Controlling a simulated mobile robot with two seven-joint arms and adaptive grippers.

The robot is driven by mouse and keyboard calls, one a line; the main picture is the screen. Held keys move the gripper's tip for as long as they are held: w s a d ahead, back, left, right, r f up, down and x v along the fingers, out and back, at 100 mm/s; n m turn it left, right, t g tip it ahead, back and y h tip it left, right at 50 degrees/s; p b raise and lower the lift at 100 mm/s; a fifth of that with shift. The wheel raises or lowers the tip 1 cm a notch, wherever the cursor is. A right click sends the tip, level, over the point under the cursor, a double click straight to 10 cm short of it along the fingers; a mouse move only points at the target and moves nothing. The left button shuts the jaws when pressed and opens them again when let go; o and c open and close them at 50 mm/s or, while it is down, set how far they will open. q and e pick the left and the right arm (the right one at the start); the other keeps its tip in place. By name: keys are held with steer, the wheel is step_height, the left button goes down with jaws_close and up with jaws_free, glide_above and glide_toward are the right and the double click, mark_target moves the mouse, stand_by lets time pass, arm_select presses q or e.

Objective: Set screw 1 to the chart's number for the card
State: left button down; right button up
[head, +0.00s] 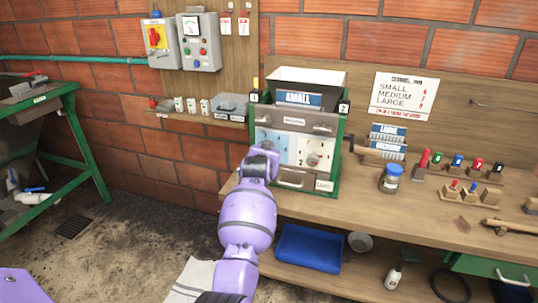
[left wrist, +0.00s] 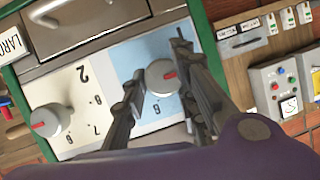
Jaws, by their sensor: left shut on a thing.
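A green-framed machine (head: 337,158) stands on the bench with a SMALL card (head: 299,99) on its hopper. Its front has a blue dial plate (head: 276,150) on the left and a white one marked 2 (head: 318,148) on the right. My left gripper (head: 264,148) is at the blue plate and hides its knob in the head view. In the left wrist view, turned over, its fingers are shut around that grey knob (left wrist: 157,80), whose red mark points right. The other knob (left wrist: 48,121) is free. A chart (head: 402,95) lists SMALL, MEDIUM, LARGE; its red numbers are too small to read surely.
LARGE (head: 388,130) and MEDIUM (head: 387,149) cards stand right of the machine. A blue-lidded jar (head: 391,178) and several coloured-handled tools (head: 456,163) are on the bench. A control box (head: 199,42) hangs on the wall. A blue bin (head: 308,248) sits below.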

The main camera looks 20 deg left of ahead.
arm_select(q)
steer(key=c, duration=1.5)
jaws_free()
steer(key=shift+s+d+f, duration=0.1)
steer(key=shift+d+f, duration=0.3)
steer(key=shift+f, duration=0.25)
steer(key=shift+c, duration=0.2)
steer(key=shift+a+r, duration=0.15)
steer(key=shift+r, duration=0.1)
steer(key=shift+s+r, duration=0.1)
steer(key=v, duration=1.1)
steer(key=shift+s+r, duration=0.25)
steer(key=shift+s, duration=0.1)
